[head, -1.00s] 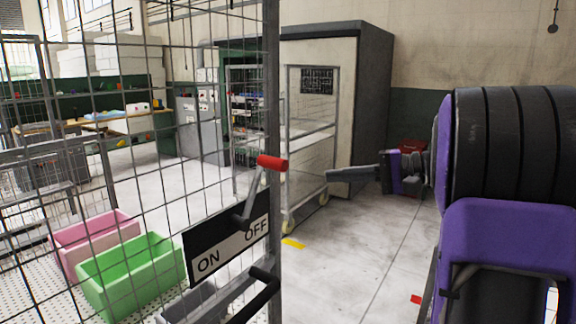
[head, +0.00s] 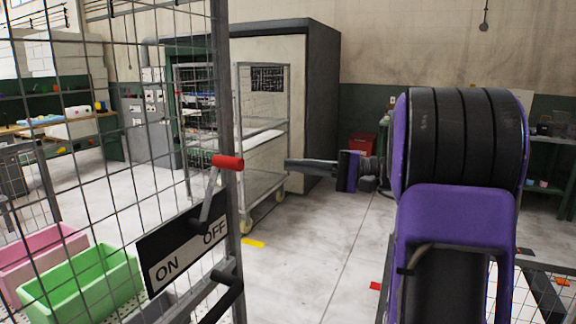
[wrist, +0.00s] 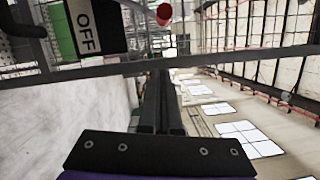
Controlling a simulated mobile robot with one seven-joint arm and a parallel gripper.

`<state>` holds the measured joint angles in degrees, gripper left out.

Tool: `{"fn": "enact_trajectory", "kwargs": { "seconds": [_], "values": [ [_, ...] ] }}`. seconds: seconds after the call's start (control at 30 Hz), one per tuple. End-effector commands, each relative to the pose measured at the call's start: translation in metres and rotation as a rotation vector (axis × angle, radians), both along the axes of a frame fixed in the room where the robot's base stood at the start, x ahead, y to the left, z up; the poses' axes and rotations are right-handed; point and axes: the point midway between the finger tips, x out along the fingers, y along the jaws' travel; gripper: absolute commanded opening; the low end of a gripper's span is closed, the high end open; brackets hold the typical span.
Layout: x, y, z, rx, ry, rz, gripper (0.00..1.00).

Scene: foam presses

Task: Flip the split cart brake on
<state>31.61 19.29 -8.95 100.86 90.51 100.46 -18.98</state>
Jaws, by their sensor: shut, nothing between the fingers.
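The brake lever (head: 213,190) is a grey crank with a red grip (head: 228,162), mounted on the upright edge of a wire-mesh cart. It tilts up and right, toward the OFF end of a black-and-white ON/OFF plate (head: 183,243). My gripper (head: 288,163) is shut and empty, pointing left in the head view, to the right of the red grip and apart from it. In the wrist view my shut fingers (wrist: 160,78) point up the picture. The OFF label (wrist: 84,25) is at upper left there, and a red round end (wrist: 164,12), likely the grip, is ahead of the fingertips.
A black handle (head: 222,295) sticks out below the plate. Green (head: 80,285) and pink (head: 40,255) bins stand behind the mesh. Another wheeled cage (head: 262,150) stands by a large cabinet (head: 322,110).

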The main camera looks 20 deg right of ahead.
Motion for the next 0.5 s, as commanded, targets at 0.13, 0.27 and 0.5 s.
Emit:
{"fn": "enact_trajectory", "kwargs": {
  "seconds": [0.13,0.27,0.5],
  "values": [
    [0.016,0.029,0.002,0.000,0.000,0.006,0.00],
    [0.031,0.054,0.004,0.000,0.001,0.006,0.00],
    [0.025,0.084,0.009,0.000,-0.001,0.002,0.00]
  ]
}}
